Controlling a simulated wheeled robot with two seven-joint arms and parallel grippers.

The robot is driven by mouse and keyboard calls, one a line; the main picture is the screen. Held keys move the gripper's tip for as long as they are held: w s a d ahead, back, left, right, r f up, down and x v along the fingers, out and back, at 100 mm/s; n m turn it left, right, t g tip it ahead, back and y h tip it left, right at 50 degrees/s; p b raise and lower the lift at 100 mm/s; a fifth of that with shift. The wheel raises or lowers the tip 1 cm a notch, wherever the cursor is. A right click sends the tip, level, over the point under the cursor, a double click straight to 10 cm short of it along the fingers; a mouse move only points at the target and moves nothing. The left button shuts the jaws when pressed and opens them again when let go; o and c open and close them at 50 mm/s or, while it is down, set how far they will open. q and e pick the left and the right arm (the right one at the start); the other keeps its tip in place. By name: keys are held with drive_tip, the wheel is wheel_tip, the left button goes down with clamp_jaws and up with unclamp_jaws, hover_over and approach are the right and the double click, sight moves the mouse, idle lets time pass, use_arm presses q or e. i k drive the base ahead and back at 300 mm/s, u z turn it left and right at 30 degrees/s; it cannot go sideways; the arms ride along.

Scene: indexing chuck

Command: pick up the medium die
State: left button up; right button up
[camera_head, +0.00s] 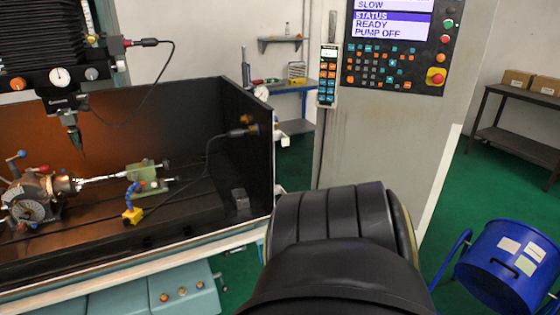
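I cannot make out a medium die in this view. The indexing chuck (38,197) sits at the left on the bed of the machine (190,210), with a bright rod reaching from it to a green tailstock (147,178). A small grey block (240,198) lies in the right corner of the bed; I cannot tell what it is. Neither gripper shows. A large black rounded link of my own arm fills the lower middle and hides what is behind it.
A control panel (395,63) with a lit screen stands behind my arm. A blue drum (508,265) stands on the green floor at the lower right. A blue workbench (290,86) and a dark table with cardboard boxes (517,79) are farther back. Open floor shows between them.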

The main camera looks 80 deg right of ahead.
sight(240, 198)
drive_tip(key=z, duration=2.1)
